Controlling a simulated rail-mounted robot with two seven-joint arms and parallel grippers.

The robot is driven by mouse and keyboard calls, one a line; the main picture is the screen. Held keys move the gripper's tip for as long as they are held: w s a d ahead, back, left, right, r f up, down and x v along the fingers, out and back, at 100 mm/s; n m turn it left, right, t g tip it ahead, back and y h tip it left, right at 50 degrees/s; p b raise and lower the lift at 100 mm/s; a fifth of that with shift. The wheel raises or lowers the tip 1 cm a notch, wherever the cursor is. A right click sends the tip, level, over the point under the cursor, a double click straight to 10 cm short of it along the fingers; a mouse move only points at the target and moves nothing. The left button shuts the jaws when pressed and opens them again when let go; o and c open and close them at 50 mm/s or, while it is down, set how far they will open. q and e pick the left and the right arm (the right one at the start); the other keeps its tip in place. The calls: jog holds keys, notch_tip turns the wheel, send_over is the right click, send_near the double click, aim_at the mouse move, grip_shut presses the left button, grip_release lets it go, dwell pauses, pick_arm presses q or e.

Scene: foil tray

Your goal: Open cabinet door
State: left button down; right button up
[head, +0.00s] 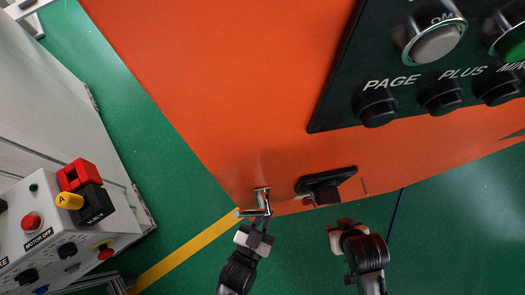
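A large orange panel (240,90) fills the upper middle of the head view; I take it to be the cabinet, but no door seam is clear. A small metallic handle (262,200) sits near its lower corner. A black latch-like fitting (326,186) is to the right of the handle. My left gripper (256,226) is right at the lower end of the handle; whether its fingers touch or grip it cannot be told. My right gripper (345,226) is below the black fitting, apparently apart from it, with its finger opening unclear.
A dark button panel (425,105) is mounted on the orange face at upper right. A grey control box (45,235) with red and yellow switches stands at lower left, beside a white cabinet (50,110). Green floor (450,240) with a yellow line (185,250) is open below.

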pick_arm(q)
jog(key=c, duration=1.2)
grip_release()
jog(key=p+v, duration=0.1)
jog(key=v, duration=1.2)
jog(key=shift+s+a+p, duration=0.2)
jog(key=shift+s+p, duration=0.1)
jog(key=shift+s, duration=0.05)
